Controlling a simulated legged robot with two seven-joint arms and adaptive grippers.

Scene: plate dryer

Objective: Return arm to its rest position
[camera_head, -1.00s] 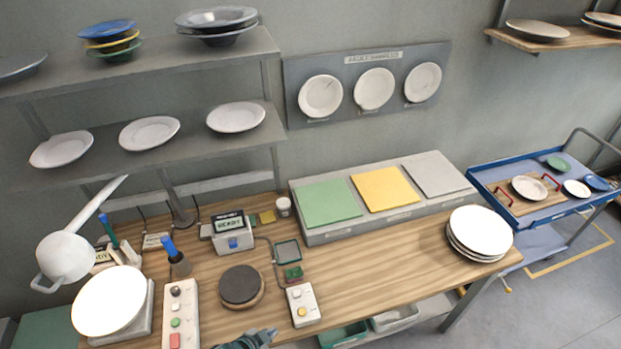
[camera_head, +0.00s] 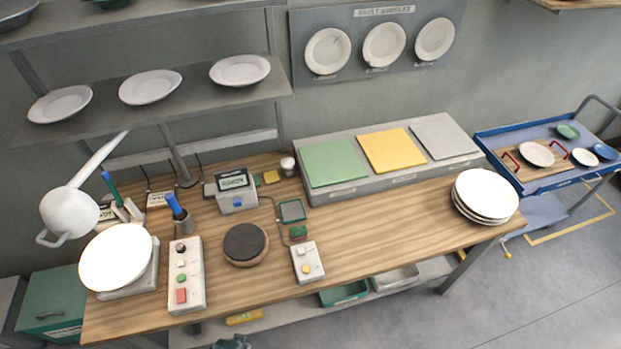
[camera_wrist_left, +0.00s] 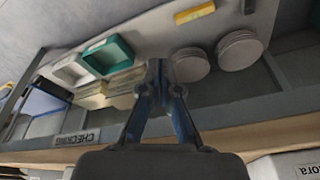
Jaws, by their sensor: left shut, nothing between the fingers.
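My left gripper (camera_head: 232,342) shows only as a small dark piece at the bottom edge of the head view, below the front edge of the wooden table (camera_head: 385,238). In the left wrist view my left gripper (camera_wrist_left: 166,75) has its fingers together with nothing between them. It is in front of the table's lower shelf, apart from the things there as far as I can tell. The rest of the left arm is out of the head view. My right gripper is not in view.
The lower shelf holds a green bin (camera_wrist_left: 108,54), a yellow block (camera_wrist_left: 195,12) and stacked grey discs (camera_wrist_left: 238,50). On the table are a white plate (camera_head: 116,257), a button box (camera_head: 187,275), a dark round pad (camera_head: 245,243) and a plate stack (camera_head: 486,195).

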